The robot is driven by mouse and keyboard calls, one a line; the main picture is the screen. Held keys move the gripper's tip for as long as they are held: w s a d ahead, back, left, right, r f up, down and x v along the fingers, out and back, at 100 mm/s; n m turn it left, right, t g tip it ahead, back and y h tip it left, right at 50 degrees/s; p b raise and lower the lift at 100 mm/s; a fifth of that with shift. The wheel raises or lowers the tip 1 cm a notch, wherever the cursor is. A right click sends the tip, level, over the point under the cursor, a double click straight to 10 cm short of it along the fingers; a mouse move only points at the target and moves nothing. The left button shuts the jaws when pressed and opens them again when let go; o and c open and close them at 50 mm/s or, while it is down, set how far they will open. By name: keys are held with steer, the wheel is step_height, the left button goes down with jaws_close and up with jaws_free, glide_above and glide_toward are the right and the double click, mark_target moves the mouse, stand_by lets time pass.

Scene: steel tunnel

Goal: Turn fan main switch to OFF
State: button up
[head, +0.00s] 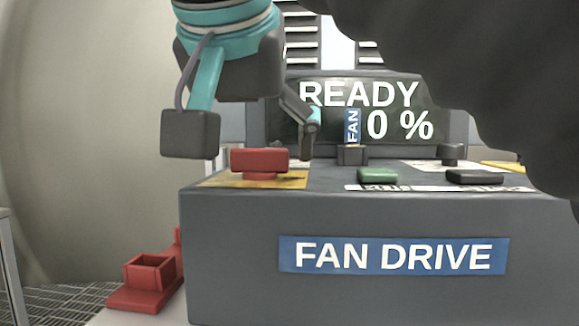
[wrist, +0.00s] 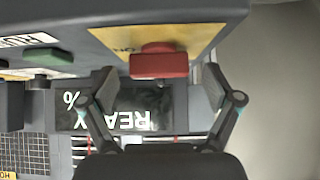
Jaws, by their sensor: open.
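The red switch handle (head: 259,158) sits on a yellow plate (head: 292,181) at the left front of the grey fan drive console (head: 235,255). Its bar lies crosswise in the head view. In the wrist view, the red handle (wrist: 159,65) shows in front of the yellow plate (wrist: 193,30), which bears a small label that seems to read ON. My gripper (head: 248,137) is open above the handle, fingers pointing down. In the wrist view, my gripper (wrist: 159,84) has one finger on each side of the handle, with gaps on both sides.
A green button (head: 377,176) and a black button (head: 474,177) lie right of the handle. A small selector tagged FAN (head: 352,154) stands behind. The display (head: 400,108) reads READY 0 %. A red bracket (head: 148,277) is low at left. My arm hides the upper right.

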steer(key=shift+w+f, duration=0.25)
steer(key=shift+d, duration=0.1)
steer(key=shift+c, duration=0.2)
steer(key=c, duration=1.1)
